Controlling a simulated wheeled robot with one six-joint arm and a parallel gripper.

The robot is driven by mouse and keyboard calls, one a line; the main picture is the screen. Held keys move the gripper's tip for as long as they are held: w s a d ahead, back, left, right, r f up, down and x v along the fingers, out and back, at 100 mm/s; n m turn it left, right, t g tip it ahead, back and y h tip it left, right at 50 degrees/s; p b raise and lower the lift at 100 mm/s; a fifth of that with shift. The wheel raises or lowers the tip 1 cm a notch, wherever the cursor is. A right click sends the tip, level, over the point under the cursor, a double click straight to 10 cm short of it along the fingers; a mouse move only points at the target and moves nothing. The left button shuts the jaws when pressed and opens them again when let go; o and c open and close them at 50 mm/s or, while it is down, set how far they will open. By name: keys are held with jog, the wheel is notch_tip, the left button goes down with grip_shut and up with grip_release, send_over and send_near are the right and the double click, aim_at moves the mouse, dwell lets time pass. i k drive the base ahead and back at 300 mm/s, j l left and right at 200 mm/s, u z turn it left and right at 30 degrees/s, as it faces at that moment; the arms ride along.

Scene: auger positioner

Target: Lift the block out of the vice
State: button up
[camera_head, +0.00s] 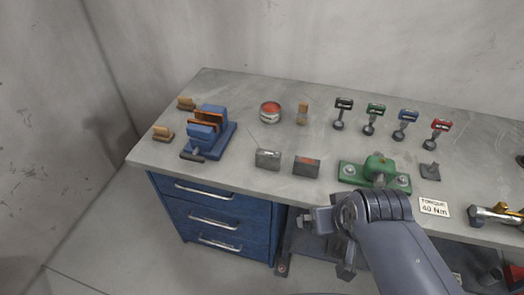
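The blue vice (222,139) stands on the left part of the grey workbench, with orange-brown jaw faces and a dark handle at its front. I cannot make out a separate block between its jaws at this size. A grey block (267,159) and a dark block with a red top patch (306,167) lie on the bench to the right of the vice. My gripper (328,238) is in front of the bench's front edge, well to the right of the vice and apart from it. Whether its fingers are open or shut is unclear.
Wooden brushes (163,133) stand beside the vice. A red-topped tin (270,112) is behind the blocks. A green fixture (375,173) and a row of several coloured upright tools (373,118) are to the right. Blue drawers (212,218) are below the bench.

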aim_at(266, 158)
jog(key=i+j+z, duration=0.25)
jog(key=j, duration=0.4)
jog(key=j+z, duration=0.25)
jog(key=j, duration=0.4)
jog(key=i+l+u, duration=0.4)
jog(key=l+u, duration=0.15)
